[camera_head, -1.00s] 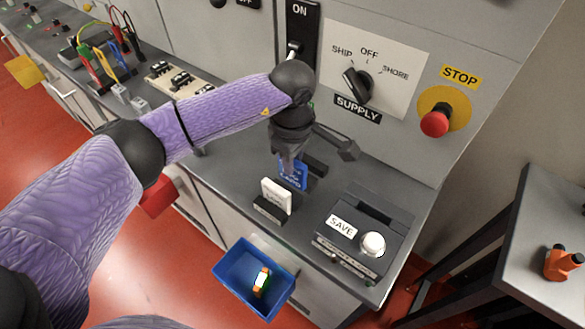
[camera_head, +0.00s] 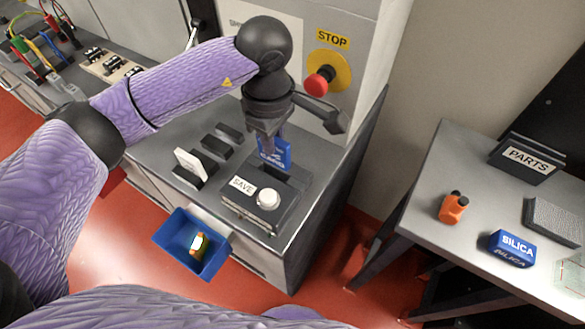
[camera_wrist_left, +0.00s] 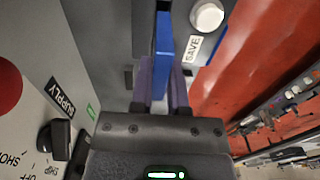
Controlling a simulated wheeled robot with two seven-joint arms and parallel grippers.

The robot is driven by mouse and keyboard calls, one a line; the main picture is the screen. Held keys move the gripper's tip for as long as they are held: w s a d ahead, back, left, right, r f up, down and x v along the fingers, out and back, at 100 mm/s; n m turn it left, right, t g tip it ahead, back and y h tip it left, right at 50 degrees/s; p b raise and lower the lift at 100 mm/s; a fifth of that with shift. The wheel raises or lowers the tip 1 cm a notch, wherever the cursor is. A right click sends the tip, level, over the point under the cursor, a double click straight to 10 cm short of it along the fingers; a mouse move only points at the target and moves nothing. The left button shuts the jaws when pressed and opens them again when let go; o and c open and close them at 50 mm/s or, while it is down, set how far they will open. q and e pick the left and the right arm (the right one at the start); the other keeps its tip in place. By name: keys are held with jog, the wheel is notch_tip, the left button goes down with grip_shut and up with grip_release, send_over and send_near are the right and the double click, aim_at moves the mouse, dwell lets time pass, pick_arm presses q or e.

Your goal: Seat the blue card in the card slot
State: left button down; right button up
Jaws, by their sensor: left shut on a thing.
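The blue card (camera_head: 273,153) is upright in my left gripper (camera_head: 270,130), over the back part of the dark card slot unit (camera_head: 240,207). That unit carries a SAVE label and a round white button. Part of the slot opening shows just right of the card. I cannot tell whether the card's lower edge touches the unit. In the left wrist view the blue card (camera_wrist_left: 163,50) stands between the two fingers of my left gripper (camera_wrist_left: 161,75), and the white button is beside it. My right gripper is not in view.
A white card (camera_head: 188,163) stands in a dark holder, with empty dark holders (camera_head: 217,147) behind it. A blue bin (camera_head: 190,245) hangs at the bench front. The red STOP button (camera_head: 319,80) is behind my arm. A side table (camera_head: 430,180) stands right.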

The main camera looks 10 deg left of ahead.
aim_at(273, 162)
pick_arm(q)
jog(key=f, duration=0.6)
jog(key=shift+a+f+b, duration=0.2)
jog(key=shift+b, duration=0.2)
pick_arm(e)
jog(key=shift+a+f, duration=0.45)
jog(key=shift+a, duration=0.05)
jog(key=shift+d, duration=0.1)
pick_arm(q)
jog(key=shift+f, duration=0.15)
jog(key=c, duration=0.6)
grip_release()
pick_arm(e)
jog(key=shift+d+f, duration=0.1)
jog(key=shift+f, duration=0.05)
